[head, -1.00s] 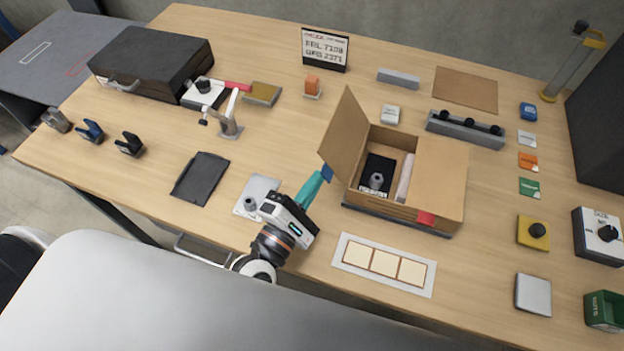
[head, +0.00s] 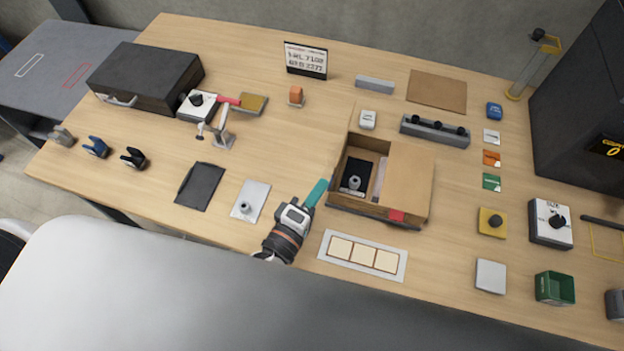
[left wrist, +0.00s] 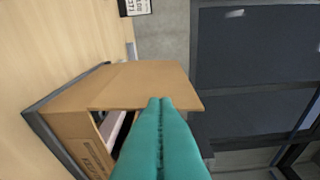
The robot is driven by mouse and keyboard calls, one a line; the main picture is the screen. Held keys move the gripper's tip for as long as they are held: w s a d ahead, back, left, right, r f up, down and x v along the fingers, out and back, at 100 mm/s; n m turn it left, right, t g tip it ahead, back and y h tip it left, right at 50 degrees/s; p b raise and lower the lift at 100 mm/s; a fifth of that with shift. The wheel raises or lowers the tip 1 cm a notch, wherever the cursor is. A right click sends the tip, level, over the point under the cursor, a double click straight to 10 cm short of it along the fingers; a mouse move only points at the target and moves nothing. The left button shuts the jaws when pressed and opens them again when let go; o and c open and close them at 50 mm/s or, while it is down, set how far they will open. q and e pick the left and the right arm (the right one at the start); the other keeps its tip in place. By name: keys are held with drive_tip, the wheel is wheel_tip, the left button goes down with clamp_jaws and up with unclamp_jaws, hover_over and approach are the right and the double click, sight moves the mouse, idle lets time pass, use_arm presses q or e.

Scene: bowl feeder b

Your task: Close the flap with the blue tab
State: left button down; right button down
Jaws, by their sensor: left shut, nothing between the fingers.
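The cardboard box (head: 372,209) stands right of the middle in the head view. Its left flap (left wrist: 135,85) stands up and looks nearly edge-on in the head view; its face fills the middle of the left wrist view. The blue tab is hidden in both views. The right flap (head: 410,180), with a red tab (head: 396,216), lies over the right part of the box. My left gripper (head: 318,190) is shut and empty at the box's left side. Its teal fingertips (left wrist: 160,101) overlap the flap in the left wrist view; I cannot tell whether they touch. My right gripper is out of view.
A black item (head: 356,172) with a grey metal part lies inside the box. A white tray with square pads (head: 362,256) lies in front. A silver plate (head: 250,202) and dark folder (head: 200,187) lie to the left. A knobbed grey rail (head: 435,131) stands behind right.

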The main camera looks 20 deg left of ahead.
use_arm(q)
drive_tip(key=shift+s+d+f+m+g+y+p, duration=0.15)
drive_tip(key=shift+d+f+m+p, duration=0.25)
drive_tip(key=shift+d+f, duration=0.75)
drive_tip(key=shift+w+d+f+m+g+y+p, duration=0.1)
drive_tip(key=shift+d+f+m+p, duration=0.3)
drive_tip(key=shift+d, duration=1.25)
drive_tip(key=shift+s+d+f+m+g+y+p, duration=0.15)
drive_tip(key=shift+d+f+m, duration=0.45)
drive_tip(key=shift+d+f, duration=0.6)
drive_tip(key=shift+d+r, duration=0.2)
drive_tip(key=shift+r, duration=0.05)
